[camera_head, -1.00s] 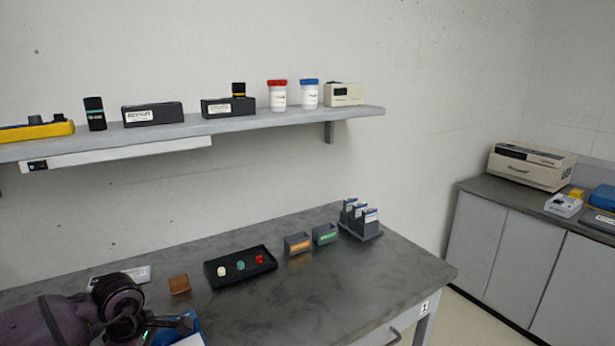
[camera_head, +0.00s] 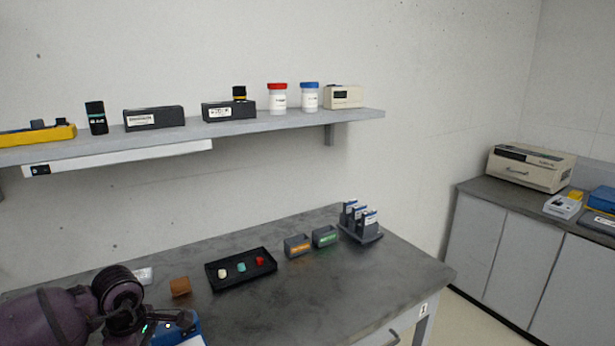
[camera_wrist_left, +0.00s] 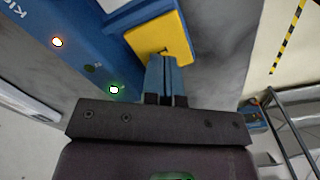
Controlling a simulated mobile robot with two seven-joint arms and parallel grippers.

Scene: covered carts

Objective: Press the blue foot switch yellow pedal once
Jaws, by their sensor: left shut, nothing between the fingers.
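The blue foot switch (camera_wrist_left: 75,45) fills the upper left of the left wrist view. Its yellow pedal (camera_wrist_left: 172,35) is at the top middle. An orange and a green light glow on the blue body. In the head view the foot switch (camera_head: 190,333) is at the bottom, on the grey bench, partly hidden by my left arm. My left gripper (camera_wrist_left: 163,57) is shut and empty, its blue-grey fingertips over the near edge of the yellow pedal. I cannot tell whether they touch it. My right gripper is in neither view.
A brown block (camera_head: 180,287) and a black tray (camera_head: 222,284) with small coloured pieces lie just beyond my left gripper. Two small labelled bins (camera_head: 298,252) and a rack (camera_head: 375,235) stand farther right. The front right of the bench (camera_head: 330,300) is clear.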

